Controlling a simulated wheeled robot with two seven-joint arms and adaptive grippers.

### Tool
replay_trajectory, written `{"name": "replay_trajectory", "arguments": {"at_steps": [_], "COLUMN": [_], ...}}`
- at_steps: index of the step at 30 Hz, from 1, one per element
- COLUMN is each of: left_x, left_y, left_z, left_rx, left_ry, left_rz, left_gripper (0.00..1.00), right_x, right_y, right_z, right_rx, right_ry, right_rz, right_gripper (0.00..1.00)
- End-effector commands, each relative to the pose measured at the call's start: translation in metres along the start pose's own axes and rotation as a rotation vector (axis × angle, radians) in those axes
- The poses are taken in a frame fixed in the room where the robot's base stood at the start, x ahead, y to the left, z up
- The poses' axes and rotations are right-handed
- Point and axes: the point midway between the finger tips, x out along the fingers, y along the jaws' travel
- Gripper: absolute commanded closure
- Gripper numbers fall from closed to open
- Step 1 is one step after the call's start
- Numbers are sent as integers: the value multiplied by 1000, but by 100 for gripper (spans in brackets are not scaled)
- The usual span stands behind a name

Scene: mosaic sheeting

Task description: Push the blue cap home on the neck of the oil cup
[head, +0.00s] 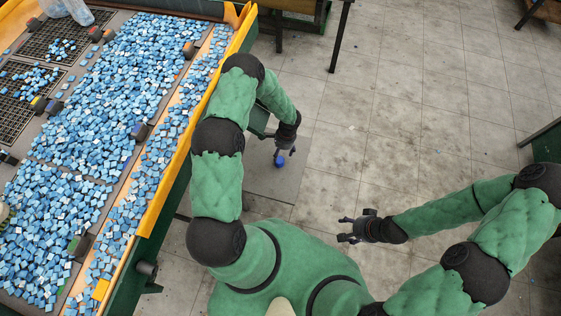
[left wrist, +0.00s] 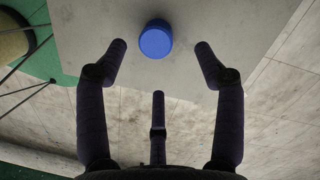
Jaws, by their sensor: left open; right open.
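The blue cap (head: 280,161) shows in the head view beside the fingers of my left gripper (head: 278,154). In the left wrist view the round top of the cap (left wrist: 156,38) lies between the two spread side fingertips of my left gripper (left wrist: 161,44), with a gap on each side. A third finger is below it in the picture. My left gripper is open and holds nothing. The oil cup and its neck cannot be made out under the cap, so how the cap sits is hidden. My right gripper (head: 346,230) is open and empty, out over the floor.
A long conveyor with a yellow rail (head: 172,170) and many blue mosaic tiles runs along the left, close beside my left arm. A grey plate (left wrist: 100,22) lies below the cap. The tiled floor (head: 405,120) to the right is mostly clear.

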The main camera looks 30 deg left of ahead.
Motion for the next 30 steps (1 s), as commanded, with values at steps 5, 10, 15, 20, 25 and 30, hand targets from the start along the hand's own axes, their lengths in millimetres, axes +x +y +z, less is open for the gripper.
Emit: {"name": "replay_trajectory", "arguments": {"at_steps": [5,10,15,20,25,30], "left_x": [21,32,57,73,72,72], "left_y": [0,2,7,6,6,6], "left_z": [-1,0,1,0,0,0], "left_rx": [-1,-1,-1,-2,-2,-2], "left_ry": [1,0,0,3,4,3], "left_rz": [-1,0,2,-1,-2,-2], "left_gripper": [31,31,31,31,31,62], "right_x": [8,12,25,30,29,29], "right_y": [3,4,9,11,10,10], "right_z": [0,0,-1,-1,-1,-1], "right_rx": [0,0,0,0,0,0], "right_ry": [0,0,0,0,0,0], "right_rz": [0,0,0,0,0,0], "right_gripper": [38,38,38,38,38,38]}}
